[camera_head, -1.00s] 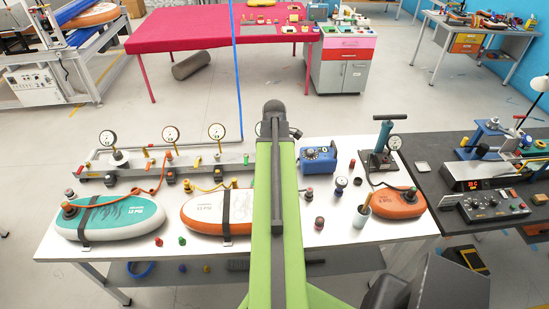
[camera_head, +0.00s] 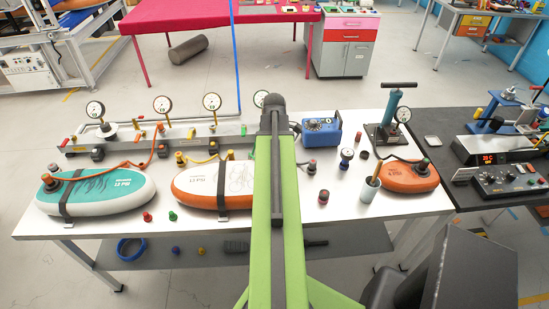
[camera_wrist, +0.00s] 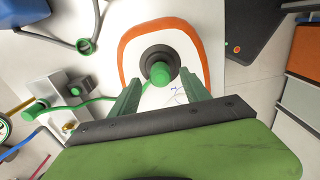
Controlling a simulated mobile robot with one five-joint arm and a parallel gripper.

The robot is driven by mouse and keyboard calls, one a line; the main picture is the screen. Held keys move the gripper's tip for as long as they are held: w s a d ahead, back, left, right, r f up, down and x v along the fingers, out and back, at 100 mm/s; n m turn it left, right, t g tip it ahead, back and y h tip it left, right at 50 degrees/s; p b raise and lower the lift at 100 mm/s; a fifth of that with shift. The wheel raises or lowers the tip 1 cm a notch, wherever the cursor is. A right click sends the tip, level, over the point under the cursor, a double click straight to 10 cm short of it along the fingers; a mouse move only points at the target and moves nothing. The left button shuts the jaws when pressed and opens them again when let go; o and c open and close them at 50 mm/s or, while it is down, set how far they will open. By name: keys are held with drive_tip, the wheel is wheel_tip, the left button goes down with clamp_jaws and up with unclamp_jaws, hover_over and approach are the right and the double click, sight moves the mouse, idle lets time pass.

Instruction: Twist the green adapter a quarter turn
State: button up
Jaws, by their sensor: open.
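The green adapter (camera_wrist: 161,74) sits on a dark round valve (camera_wrist: 150,58) on an orange and white board (camera_wrist: 181,37) in the wrist view. A thin green hose (camera_wrist: 100,100) runs left from the valve area. My gripper (camera_wrist: 160,77) is open, with one green finger on each side of the adapter. A gap shows on both sides, and I cannot tell how deep the fingers reach. In the head view my arm hides the gripper and the adapter; the orange and white board (camera_head: 195,182) shows left of the arm.
A teal board (camera_head: 120,190) lies at the left of the white table (camera_head: 110,222), and an orange board (camera_head: 408,177) at the right. A manifold (camera_head: 125,146) with gauges runs along the back. A blue box (camera_head: 321,128) and several small caps stand near my arm.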

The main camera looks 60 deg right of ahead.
wheel_tip(320, 180, down, 3)
drive_tip(key=shift+f+b, duration=0.1)
drive_tip(key=shift+b, duration=0.75)
drive_tip(key=shift+r, duration=0.2)
clamp_jaws()
